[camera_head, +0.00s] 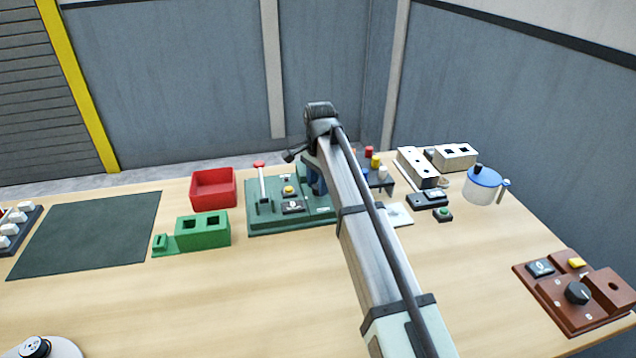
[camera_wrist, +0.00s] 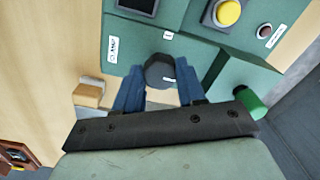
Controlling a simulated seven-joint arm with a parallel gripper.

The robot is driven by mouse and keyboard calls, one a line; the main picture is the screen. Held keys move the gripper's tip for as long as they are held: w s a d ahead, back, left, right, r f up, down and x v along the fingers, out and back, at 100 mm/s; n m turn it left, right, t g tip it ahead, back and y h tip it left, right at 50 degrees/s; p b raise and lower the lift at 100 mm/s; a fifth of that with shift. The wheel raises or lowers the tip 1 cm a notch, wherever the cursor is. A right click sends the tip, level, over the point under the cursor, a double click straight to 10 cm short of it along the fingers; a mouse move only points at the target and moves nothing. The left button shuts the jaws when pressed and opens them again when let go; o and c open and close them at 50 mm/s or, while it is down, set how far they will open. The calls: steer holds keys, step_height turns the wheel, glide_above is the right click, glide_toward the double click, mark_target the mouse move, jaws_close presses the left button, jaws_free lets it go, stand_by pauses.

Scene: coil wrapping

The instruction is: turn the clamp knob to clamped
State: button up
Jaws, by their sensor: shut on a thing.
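The clamp knob (camera_wrist: 160,70) is a dark round knob on the front of a green machine, seen in the wrist view. A small white mark shows on its near side, between the fingers. My gripper (camera_wrist: 160,84) is shut on it, with one blue finger on each side. White labels (camera_wrist: 112,48) sit on the green face to the left of the knob and above it; their text is too small to read surely. In the head view the green machine (camera_head: 262,222) stands mid-table, and my arm hides the knob there.
The green machine carries a red-tipped lever (camera_head: 262,180) and a yellow button (camera_wrist: 228,13). A red bin (camera_head: 213,188) and a green block (camera_head: 203,231) stand left of it. White blocks (camera_head: 418,167) and a blue-lidded jug (camera_head: 484,186) stand right. The front table is mostly clear.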

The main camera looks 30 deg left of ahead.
steer(key=shift+c, duration=0.9)
steer(key=n, duration=0.8)
steer(key=shift+d+n, duration=0.1)
steer(key=shift+n, duration=0.2)
steer(key=n, duration=0.4)
steer(key=shift+w, duration=0.1)
steer(key=n, duration=0.5)
steer(key=shift+g, duration=0.3)
steer(key=shift+n, duration=0.3)
